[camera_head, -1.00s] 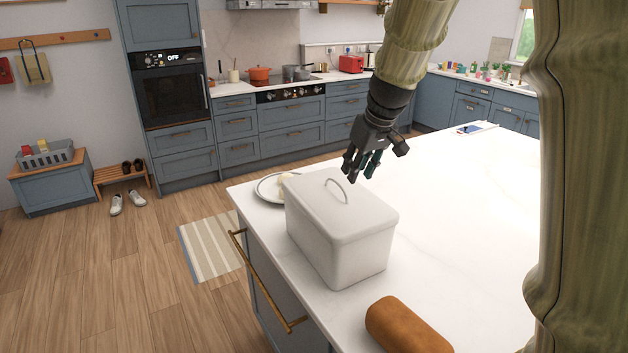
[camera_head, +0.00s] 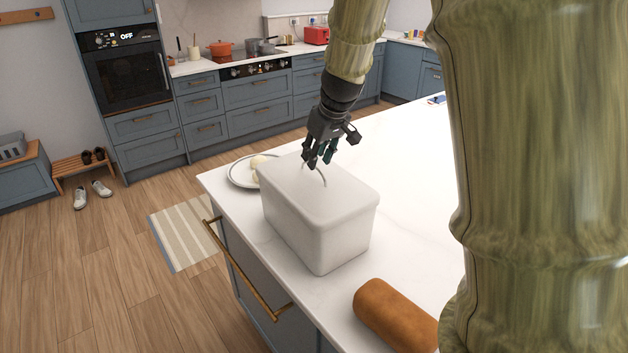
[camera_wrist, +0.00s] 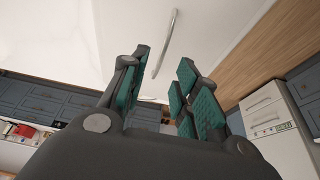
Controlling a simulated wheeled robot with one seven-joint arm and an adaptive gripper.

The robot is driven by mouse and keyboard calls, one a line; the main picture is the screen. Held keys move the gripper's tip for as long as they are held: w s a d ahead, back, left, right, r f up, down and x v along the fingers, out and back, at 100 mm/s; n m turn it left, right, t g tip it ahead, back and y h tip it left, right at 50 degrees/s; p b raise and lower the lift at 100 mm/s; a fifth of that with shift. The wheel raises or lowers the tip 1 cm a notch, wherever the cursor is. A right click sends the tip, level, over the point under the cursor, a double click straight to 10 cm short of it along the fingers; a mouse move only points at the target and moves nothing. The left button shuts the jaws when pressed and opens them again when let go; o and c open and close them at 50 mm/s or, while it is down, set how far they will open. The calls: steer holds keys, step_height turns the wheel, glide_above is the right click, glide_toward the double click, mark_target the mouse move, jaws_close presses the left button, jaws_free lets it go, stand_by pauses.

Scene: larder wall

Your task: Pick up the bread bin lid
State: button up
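The white bread bin (camera_head: 318,235) stands on the island counter, with its white lid (camera_head: 338,198) on top. The lid has a thin arched metal handle (camera_head: 320,174), partly hidden behind my fingers in the head view. My gripper (camera_head: 318,164) is above the lid, with its fingertips close to the handle. In the wrist view the green-padded fingers (camera_wrist: 155,95) are apart, and the handle (camera_wrist: 165,45) shows beyond and between them. Nothing is held. I cannot tell whether a finger touches the handle.
A brown loaf (camera_head: 396,313) lies on the counter in front of the bin. A plate (camera_head: 241,173) with pale food sits behind its left side. The counter (camera_head: 420,170) to the right is clear. A brass rail (camera_head: 245,270) runs along the island's left side.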

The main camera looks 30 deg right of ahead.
mark_target(313, 175)
steer(key=shift+f, duration=0.25)
steer(key=p+x, duration=0.1)
steer(key=x, duration=0.2)
steer(key=shift+w+d+f, duration=0.15)
steer(key=shift+w, duration=0.1)
steer(key=shift+w+f+p, duration=0.15)
steer(key=shift+f+p, duration=0.2)
steer(key=shift+f, duration=0.2)
jaws_close()
